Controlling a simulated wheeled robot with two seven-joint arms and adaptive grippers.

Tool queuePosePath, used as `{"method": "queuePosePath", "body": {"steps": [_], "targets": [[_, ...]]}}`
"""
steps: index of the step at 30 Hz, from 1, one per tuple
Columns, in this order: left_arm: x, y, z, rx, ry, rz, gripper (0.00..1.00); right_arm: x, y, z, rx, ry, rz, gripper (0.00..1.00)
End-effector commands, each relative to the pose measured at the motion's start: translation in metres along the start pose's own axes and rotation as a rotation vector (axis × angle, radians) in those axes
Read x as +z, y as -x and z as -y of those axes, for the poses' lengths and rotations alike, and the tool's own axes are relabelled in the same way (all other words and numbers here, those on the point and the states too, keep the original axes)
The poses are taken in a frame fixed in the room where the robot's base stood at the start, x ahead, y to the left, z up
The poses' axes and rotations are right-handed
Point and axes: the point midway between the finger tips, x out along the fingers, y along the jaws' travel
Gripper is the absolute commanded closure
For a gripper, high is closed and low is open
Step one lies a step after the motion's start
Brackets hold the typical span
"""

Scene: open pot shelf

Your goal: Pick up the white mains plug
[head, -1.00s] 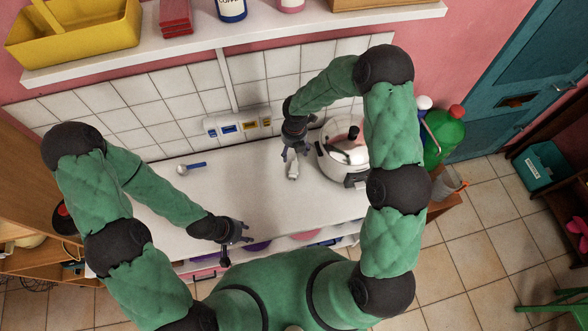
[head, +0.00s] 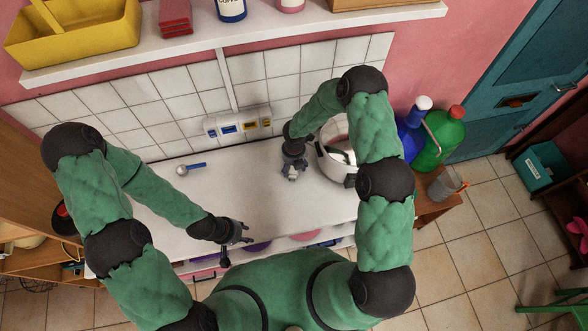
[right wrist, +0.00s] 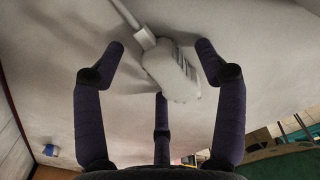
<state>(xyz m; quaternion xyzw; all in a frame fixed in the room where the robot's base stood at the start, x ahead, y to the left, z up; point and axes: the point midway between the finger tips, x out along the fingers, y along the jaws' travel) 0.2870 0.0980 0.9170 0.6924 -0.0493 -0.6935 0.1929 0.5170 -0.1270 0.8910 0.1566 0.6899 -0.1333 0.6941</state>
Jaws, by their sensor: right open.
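The white mains plug (right wrist: 172,70) lies on the white worktop (head: 255,195), its cord running up and left in the right wrist view. My right gripper (right wrist: 160,62) is open, with its fingers spread around the plug and the plug nearest the right finger. I cannot tell whether any finger touches it. In the head view my right gripper (head: 292,172) is low over the worktop and hides most of the plug. My left gripper (head: 238,242) is open and empty near the front edge of the worktop.
A socket strip (head: 238,123) is on the tiled wall. The middle of the worktop is clear.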

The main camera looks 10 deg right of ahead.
Motion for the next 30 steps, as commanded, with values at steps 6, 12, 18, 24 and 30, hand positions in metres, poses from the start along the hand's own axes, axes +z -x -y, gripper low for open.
{"method": "queuePosePath", "body": {"steps": [6, 12, 18, 24, 30], "targets": [[0.0, 0.0, 0.0, 0.0, 0.0, 0.0, 0.6, 0.0, 0.0, 0.0, 0.001, -0.001, 0.001, 0.28], [0.0, 0.0, 0.0, 0.0, 0.0, 0.0, 0.6, 0.0, 0.0, 0.0, 0.0, 0.0, 0.0, 0.85], [0.0, 0.0, 0.0, 0.0, 0.0, 0.0, 0.6, 0.0, 0.0, 0.0, 0.0, 0.0, 0.0, 1.0], [0.0, 0.002, -0.001, 0.0, 0.0, 0.0, 0.6, 0.0, 0.002, 0.0, 0.0, 0.0, 0.001, 1.0], [0.0, 0.01, -0.004, 0.0, 0.0, 0.0, 0.6, 0.001, 0.014, -0.001, 0.0, 0.0, 0.001, 1.0]]}}
